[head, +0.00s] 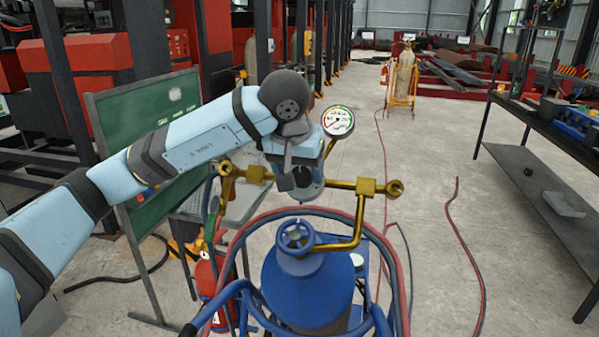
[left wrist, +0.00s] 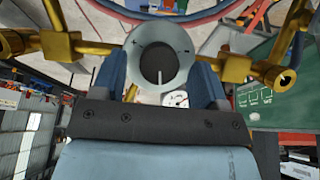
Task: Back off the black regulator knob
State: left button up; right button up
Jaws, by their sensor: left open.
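The black regulator knob (left wrist: 158,62) shows in the left wrist view as a dark round disc with a white mark pointing down the picture. It sits at the middle of a grey-blue round regulator body (left wrist: 178,40). My left gripper (left wrist: 157,78) is open, with one blue finger on each side of the knob. I see gaps between the fingers and the knob and cannot tell how deep they reach. In the head view, my left gripper (head: 298,176) is at the regulator, and its parts hide most of the knob. My right gripper is not in view.
A round gauge (head: 338,121) stands above the regulator. Brass pipes (head: 346,228) run beside it. A blue gas cylinder (head: 307,285) with red and blue hoses stands below. A green board (head: 150,115) is behind my left arm. A dark workbench (head: 560,140) stands at right, with open floor between.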

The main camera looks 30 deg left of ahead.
pick_arm(q)
jog(key=shift+w+f, duration=0.2)
jog(key=shift+f, duration=0.3)
